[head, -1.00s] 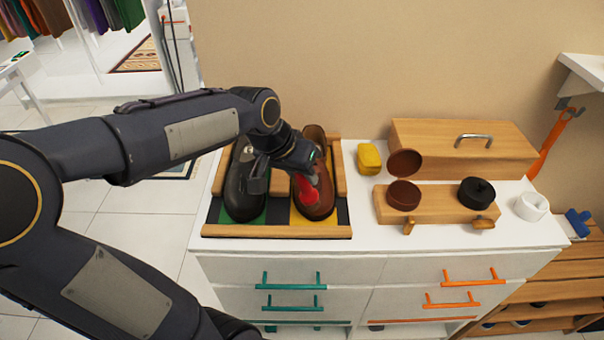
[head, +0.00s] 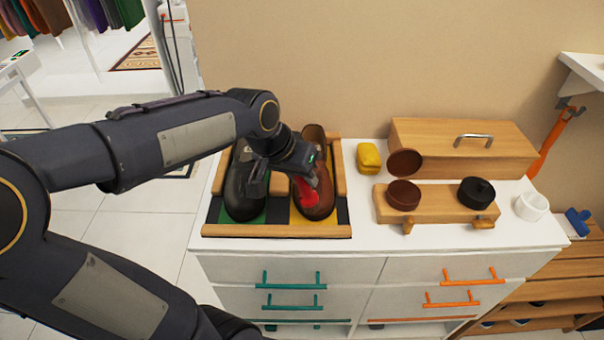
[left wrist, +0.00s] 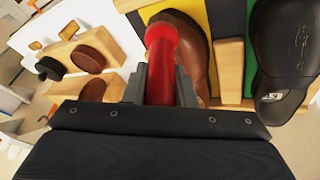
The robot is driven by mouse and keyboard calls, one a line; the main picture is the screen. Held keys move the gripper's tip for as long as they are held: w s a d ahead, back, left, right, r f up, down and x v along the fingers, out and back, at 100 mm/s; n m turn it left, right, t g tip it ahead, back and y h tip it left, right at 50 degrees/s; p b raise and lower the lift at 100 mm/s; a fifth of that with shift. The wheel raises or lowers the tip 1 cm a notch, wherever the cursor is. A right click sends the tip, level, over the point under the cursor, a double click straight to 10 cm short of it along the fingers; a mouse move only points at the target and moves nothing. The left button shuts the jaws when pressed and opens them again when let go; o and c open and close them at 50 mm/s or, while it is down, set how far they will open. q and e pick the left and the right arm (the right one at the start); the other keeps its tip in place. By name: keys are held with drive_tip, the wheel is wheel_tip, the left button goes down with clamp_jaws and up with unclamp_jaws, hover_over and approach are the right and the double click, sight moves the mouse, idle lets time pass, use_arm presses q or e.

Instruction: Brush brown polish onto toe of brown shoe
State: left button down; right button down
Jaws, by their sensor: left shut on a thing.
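The brown shoe (head: 318,200) stands on the yellow part of a wooden-framed tray (head: 280,231), beside a black shoe (head: 243,192) on the green part. My left gripper (head: 299,175) is over the brown shoe and shut on a red-handled tool (head: 309,193). In the left wrist view the red handle (left wrist: 161,70) lies between the fingers and points at the brown shoe (left wrist: 186,22). Its bristles are hidden, so I cannot tell whether it touches the toe. An open tin of brown polish (head: 403,195) sits on a wooden stand. My right gripper is not in view.
The white top is clear between tray and stand.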

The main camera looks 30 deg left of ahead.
use_arm(q)
drive_tip(key=shift+s+d+r+p, duration=0.1)
drive_tip(key=shift+s+r+p, duration=0.05)
drive_tip(key=shift+r+p, duration=0.65)
drive_tip(key=shift+s+d+r+p, duration=0.15)
drive_tip(key=shift+r+p, duration=0.3)
drive_tip(key=shift+r, duration=0.55)
drive_tip(key=shift+s+d+r+p, duration=0.1)
drive_tip(key=shift+s+r+p, duration=0.1)
drive_tip(key=shift+r+p, duration=0.6)
drive_tip(key=shift+r, duration=0.1)
drive_tip(key=r+p, duration=0.2)
drive_tip(key=r, duration=0.1)
drive_tip(key=shift+s+d, duration=0.1)
drive_tip(key=shift+s, duration=0.2)
drive_tip(key=shift+f, duration=0.1)
